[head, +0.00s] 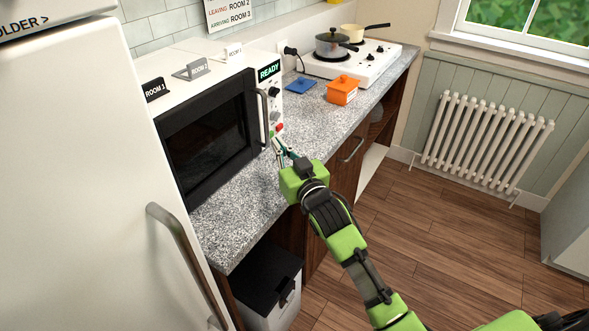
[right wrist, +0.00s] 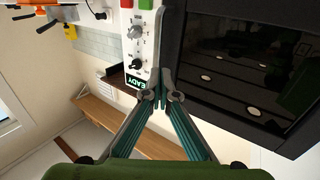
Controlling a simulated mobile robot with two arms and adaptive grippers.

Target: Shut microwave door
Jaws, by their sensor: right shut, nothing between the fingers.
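The microwave (head: 215,62) is a white box on the speckled counter. Its black door (head: 210,135) has a dark window and a vertical handle (head: 263,116) at its right edge. The door lies flush or nearly flush beside the control panel (head: 271,100); a small gap cannot be ruled out. My right gripper (head: 279,142) is shut and empty, just in front of the panel's lower end, near the handle's bottom. In the right wrist view, the shut fingertips (right wrist: 161,93) overlap the border between the panel (right wrist: 142,45) and the black door (right wrist: 250,60). Touch is unclear. My left gripper is out of view.
A white fridge (head: 90,180) with a long handle stands at the near left. An orange box (head: 342,91) and a blue lid (head: 301,85) lie beyond the microwave. A hob (head: 365,65) with pots is farther back. The wooden floor (head: 430,230) at right is clear.

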